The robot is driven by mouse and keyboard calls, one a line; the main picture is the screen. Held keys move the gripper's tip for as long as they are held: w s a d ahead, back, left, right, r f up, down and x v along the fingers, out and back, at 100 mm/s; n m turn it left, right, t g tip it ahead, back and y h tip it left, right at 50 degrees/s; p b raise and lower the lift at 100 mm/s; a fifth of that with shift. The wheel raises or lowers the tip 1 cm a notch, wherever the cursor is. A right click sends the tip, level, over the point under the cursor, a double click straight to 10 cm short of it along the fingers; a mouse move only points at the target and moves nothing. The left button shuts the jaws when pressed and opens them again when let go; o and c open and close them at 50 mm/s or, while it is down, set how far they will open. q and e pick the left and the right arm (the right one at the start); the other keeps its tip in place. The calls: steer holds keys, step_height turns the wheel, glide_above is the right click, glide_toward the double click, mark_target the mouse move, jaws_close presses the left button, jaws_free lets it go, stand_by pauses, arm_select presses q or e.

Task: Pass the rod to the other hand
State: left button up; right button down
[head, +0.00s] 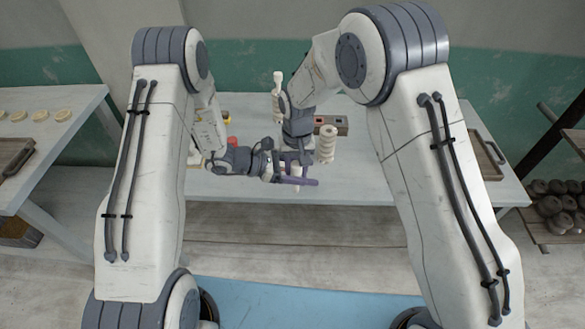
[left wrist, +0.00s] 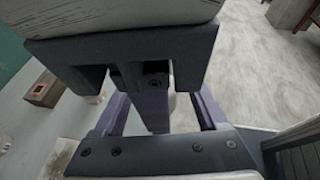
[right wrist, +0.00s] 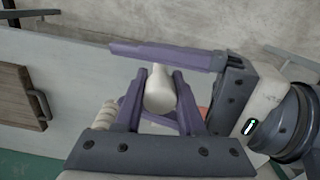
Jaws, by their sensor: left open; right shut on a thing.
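The cream rod (right wrist: 160,90) has a rounded end and sits between the purple fingers of my right gripper (right wrist: 160,100) in the right wrist view. In the head view the right gripper (head: 294,160) points down over the table's front part, with a pale bit of the rod (head: 297,171) below it. My left gripper (head: 298,181) is open and comes in from the left at the rod, just under the right one. One left finger crosses behind the rod's end in the right wrist view. In the left wrist view my right gripper hides most of the rod.
A ribbed cream piece (head: 326,145) stands just right of the grippers, and a tall spindle (head: 277,90) stands behind. A box (head: 331,124) lies at the back. A tray (head: 487,160) lies at the table's right end. A side table (head: 75,100) with several discs is at left.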

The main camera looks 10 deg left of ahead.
arm_select(q)
steer(key=shift+d+f, duration=0.15)
steer(key=shift+d, duration=0.15)
jaws_close()
arm_select(e)
steer(key=shift+c, duration=2.2)
jaws_free()
steer(key=shift+a, duration=0.1)
